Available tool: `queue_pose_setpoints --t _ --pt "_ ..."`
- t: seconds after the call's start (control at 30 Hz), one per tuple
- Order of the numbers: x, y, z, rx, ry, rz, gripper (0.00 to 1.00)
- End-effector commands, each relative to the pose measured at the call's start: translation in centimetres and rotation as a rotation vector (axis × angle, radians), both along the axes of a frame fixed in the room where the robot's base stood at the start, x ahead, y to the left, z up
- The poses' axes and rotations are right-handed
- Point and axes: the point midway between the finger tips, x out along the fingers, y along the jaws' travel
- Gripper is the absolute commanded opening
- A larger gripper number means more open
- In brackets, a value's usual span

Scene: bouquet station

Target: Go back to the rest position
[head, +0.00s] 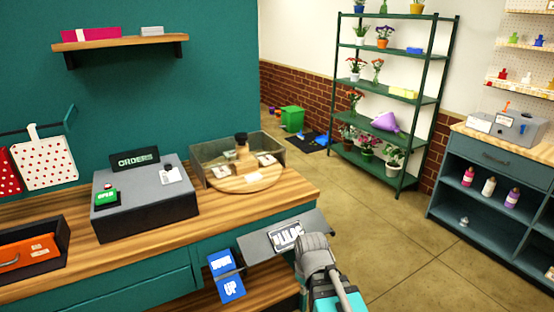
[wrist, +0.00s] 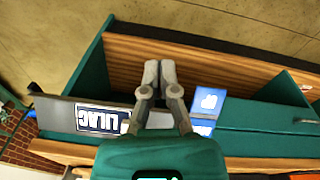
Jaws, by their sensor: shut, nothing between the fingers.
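My gripper (wrist: 159,72) is shut with nothing between its fingers in the wrist view. Its fingertips point toward the wooden shelf (wrist: 215,65) of the counter. In the head view my arm shows at the bottom middle, in front of the counter's right end, and the fingertips cannot be made out. A grey panel with a LILAC label (wrist: 100,119) is just left of the fingers in the wrist view; it also shows in the head view (head: 262,240). A blue card (wrist: 208,103) is to the right of the fingers.
The wooden counter (head: 75,255) bears a grey ORDERS box (head: 145,213), a round wooden board (head: 235,180) and a dark tray (head: 62,243). A green plant rack (head: 424,100) and a blue cabinet (head: 490,215) stand beyond. The tiled floor (head: 385,235) between is clear.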

Motion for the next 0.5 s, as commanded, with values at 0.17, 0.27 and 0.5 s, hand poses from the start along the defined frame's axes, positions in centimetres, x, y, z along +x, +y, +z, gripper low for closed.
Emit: queue_pose_setpoints --t 0.17,0.27,0.5 --pt "-0.8 -4.1 0.5 0.01 0.041 -0.319 0.0" --pt "-1.2 -6.0 0.6 0.014 0.06 -0.479 0.0" --pt "-2.0 -8.6 0.8 0.015 0.086 -0.709 0.0"
